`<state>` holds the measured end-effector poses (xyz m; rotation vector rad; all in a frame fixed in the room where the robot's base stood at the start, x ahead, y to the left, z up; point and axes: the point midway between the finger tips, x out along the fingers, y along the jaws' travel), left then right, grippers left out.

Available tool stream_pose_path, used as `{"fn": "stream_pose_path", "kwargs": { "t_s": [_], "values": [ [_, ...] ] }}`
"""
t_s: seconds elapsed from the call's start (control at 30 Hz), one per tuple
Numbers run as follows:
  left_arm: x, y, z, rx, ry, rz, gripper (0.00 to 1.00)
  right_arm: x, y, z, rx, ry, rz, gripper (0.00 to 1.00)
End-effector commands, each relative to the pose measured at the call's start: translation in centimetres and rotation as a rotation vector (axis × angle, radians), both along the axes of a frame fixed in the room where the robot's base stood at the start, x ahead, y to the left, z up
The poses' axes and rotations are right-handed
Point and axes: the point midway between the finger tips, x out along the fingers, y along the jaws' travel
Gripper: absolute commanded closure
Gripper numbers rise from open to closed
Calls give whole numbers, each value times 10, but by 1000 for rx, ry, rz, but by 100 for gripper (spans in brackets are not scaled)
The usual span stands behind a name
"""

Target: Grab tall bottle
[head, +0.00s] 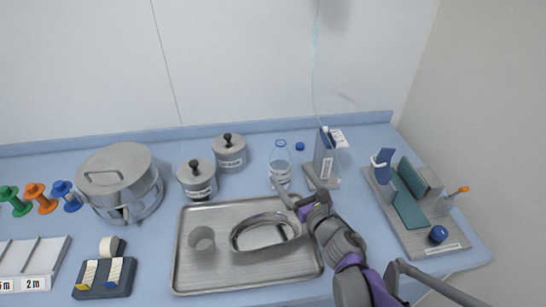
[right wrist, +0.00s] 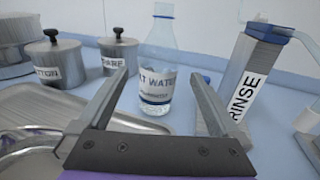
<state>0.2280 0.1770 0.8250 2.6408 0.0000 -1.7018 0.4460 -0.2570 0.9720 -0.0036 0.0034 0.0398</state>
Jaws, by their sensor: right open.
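My right gripper (head: 292,197) is open and empty, just in front of the bottle and above the tray's back right corner. Its spread fingers (right wrist: 150,88) show clearly in the right wrist view. My left gripper is not in view.
A metal tray (head: 185,272) holds a kidney dish (head: 265,250) and a cup (head: 201,238). Two lidded canisters (head: 197,187) (head: 230,158) stand left of the bottle. A RINSE container (right wrist: 243,85) stands close on its right. A large pot (head: 120,180) is far left.

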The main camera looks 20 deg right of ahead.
Motion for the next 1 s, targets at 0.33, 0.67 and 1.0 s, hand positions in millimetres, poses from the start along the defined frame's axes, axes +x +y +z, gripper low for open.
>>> {"fn": "stream_pose_path", "kwargs": {
  "t_s": [0.33,0.67,1.0],
  "values": [
    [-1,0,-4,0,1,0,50,49,2,-1,3,0,1,0],
    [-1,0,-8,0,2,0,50,86,5,-9,3,1,1,0],
    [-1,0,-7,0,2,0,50,104,6,-7,2,0,0,0]
  ]
}}
